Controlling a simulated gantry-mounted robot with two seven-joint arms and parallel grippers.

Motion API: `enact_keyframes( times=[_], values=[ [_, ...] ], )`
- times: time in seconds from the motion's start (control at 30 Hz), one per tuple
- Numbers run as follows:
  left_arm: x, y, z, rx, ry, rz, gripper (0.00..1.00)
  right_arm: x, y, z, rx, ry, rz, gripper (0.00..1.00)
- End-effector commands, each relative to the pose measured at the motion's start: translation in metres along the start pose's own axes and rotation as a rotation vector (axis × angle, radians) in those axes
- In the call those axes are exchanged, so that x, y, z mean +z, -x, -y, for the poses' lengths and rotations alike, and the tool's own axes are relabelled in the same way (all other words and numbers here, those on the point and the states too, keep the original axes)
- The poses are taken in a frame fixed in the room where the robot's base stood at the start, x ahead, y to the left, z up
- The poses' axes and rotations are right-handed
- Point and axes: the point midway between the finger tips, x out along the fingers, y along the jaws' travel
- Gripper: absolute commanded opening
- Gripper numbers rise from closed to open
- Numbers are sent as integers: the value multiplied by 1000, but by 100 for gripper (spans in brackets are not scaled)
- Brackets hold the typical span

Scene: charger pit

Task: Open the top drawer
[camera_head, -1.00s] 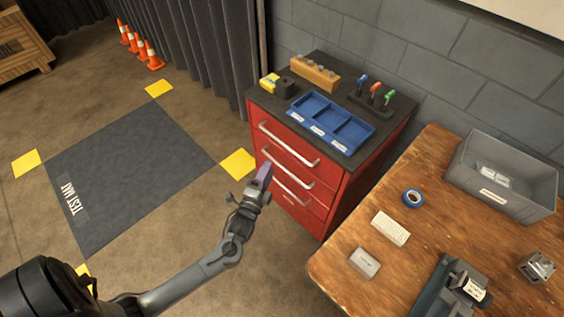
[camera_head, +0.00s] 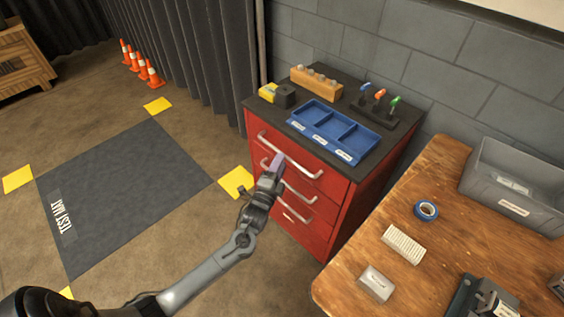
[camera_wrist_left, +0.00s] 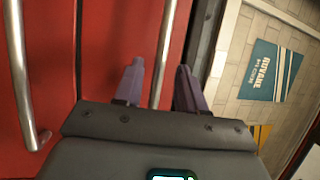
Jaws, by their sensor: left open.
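The red drawer cabinet (camera_head: 335,225) stands against the wall with its drawers shut. The top drawer's silver bar handle (camera_head: 305,167) runs across its front, and the second drawer's handle (camera_head: 298,191) is below. My left gripper (camera_head: 277,160) is in front of the drawers, its fingertips overlapping the top handle in the head view. In the left wrist view the gripper (camera_wrist_left: 158,85) is open, and a handle bar (camera_wrist_left: 163,55) shows in the gap between the fingers; I cannot tell if they reach around it. Another handle (camera_wrist_left: 20,75) lies to the left. My right gripper is out of view.
A blue tray (camera_head: 296,122), a wooden block and tools stand on the cabinet's dark top. A wooden table (camera_head: 345,285) with a grey bin (camera_head: 475,195) stands close on the right. The floor mat (camera_head: 120,185) on the left is clear.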

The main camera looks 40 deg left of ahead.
Motion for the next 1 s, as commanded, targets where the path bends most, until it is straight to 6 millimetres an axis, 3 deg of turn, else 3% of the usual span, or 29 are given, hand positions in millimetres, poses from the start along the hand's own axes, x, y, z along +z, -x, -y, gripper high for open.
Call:
enact_keyframes(
  times=[0.2, 0.6, 0.87, 1.0],
  values=[
    [0, -21, -1, -1, 0, 0, 40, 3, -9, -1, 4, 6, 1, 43],
    [0, -25, 0, 0, 0, 0, 40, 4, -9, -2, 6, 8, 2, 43],
    [0, -25, 0, 0, 0, 0, 0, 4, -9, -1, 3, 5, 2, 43],
    [0, -25, 0, 0, 0, 0, 0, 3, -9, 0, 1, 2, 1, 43]
  ],
)
